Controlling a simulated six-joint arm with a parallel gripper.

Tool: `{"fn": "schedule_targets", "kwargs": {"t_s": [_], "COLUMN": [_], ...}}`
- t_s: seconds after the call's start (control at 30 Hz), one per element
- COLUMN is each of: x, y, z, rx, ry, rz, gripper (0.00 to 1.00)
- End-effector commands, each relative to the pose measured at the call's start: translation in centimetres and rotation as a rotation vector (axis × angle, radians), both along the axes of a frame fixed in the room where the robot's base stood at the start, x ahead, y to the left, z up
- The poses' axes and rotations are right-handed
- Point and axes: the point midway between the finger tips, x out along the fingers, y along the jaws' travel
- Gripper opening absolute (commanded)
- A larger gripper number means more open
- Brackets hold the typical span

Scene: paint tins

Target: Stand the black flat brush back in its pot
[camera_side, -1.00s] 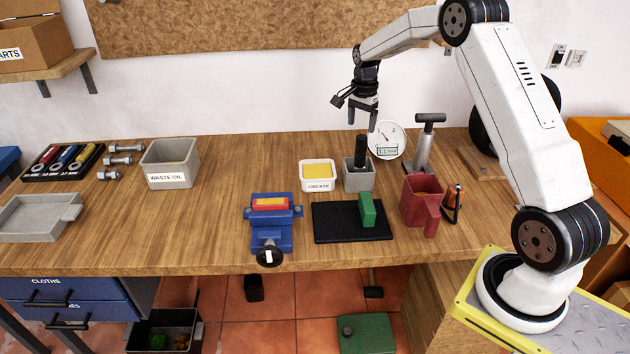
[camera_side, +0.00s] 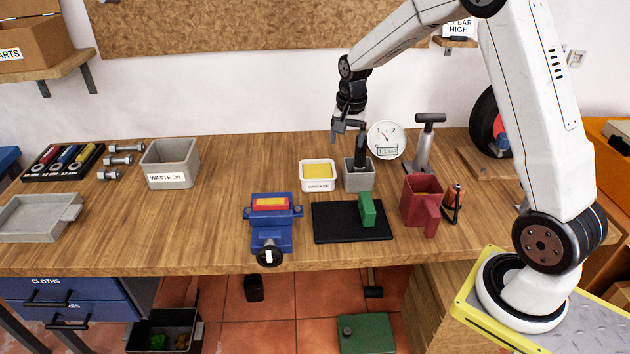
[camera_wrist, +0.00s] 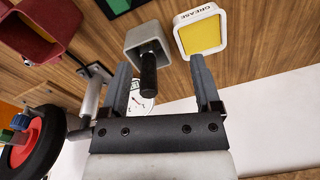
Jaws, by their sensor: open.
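A thick black handle, taken as the black flat brush (camera_side: 364,164), stands up out of a small grey square pot (camera_side: 358,181). Its lower end is hidden inside the pot. In the wrist view the black handle (camera_wrist: 148,72) rises from the grey pot (camera_wrist: 146,40) and shows between my two fingers. My gripper (camera_side: 347,150) is open and empty, pointing down just above the pot, with one finger overlapping the handle in the side view. I cannot tell whether that finger touches it. The gripper (camera_wrist: 160,62) also shows wide apart in the wrist view.
A white grease tub (camera_side: 318,175) stands close left of the pot. A round gauge (camera_side: 386,140) and hand pump (camera_side: 424,145) stand behind right.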

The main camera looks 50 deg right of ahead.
Motion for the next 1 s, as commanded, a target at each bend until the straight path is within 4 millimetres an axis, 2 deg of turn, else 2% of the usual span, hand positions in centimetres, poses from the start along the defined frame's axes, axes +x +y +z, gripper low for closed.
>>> {"fn": "schedule_targets", "kwargs": {"t_s": [0.03,0.3,0.6,0.8,1.0], "x": [-0.8,-5.6,-12.6,-16.2,-17.4], "y": [1.5,7.9,13.4,15.3,15.8], "z": [0.2,0.2,-0.7,-1.3,-1.6], "rx": [-0.006,-0.046,-0.099,-0.127,-0.137], "ry": [-0.007,-0.052,-0.102,-0.123,-0.132], "rz": [0.065,0.421,0.807,0.983,1.042], "gripper": [0.81,0.81,0.81,0.81,0.81]}}
